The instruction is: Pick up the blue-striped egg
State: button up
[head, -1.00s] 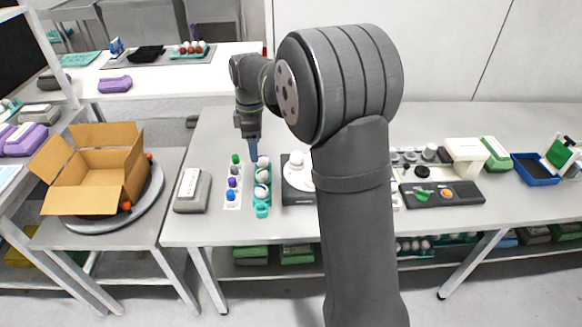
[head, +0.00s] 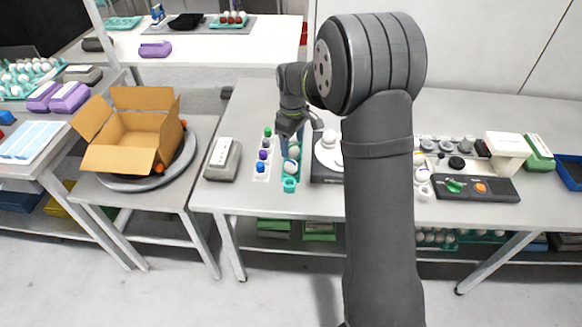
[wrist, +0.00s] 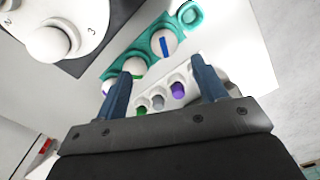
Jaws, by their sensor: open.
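The blue-striped egg (wrist: 166,43), white with a blue band, sits in a cup of the teal egg tray (wrist: 142,45) in the wrist view, beside the tray's empty end cup. In the head view it appears to be the front egg (head: 291,166) in the narrow teal tray (head: 289,184). Other white eggs lie behind it in the same row, one (wrist: 135,66) partly hidden by a finger. My gripper (wrist: 161,67) is open and empty, with its blue fingers apart near the tray. In the head view my gripper (head: 284,148) is above the tray's left side.
A white rack (wrist: 160,95) with coloured pieces stands close beside the tray. A scale-like device (head: 328,158) with a white dome is on its right, partly hidden by my arm. A grey box (head: 223,160) is on the left. Bare tabletop lies in front.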

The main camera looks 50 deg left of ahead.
aim_at(291, 161)
jog(key=f, duration=0.7)
jog(key=shift+s+f, duration=0.35)
jog(key=shift+f, duration=0.05)
jog(key=c, duration=0.8)
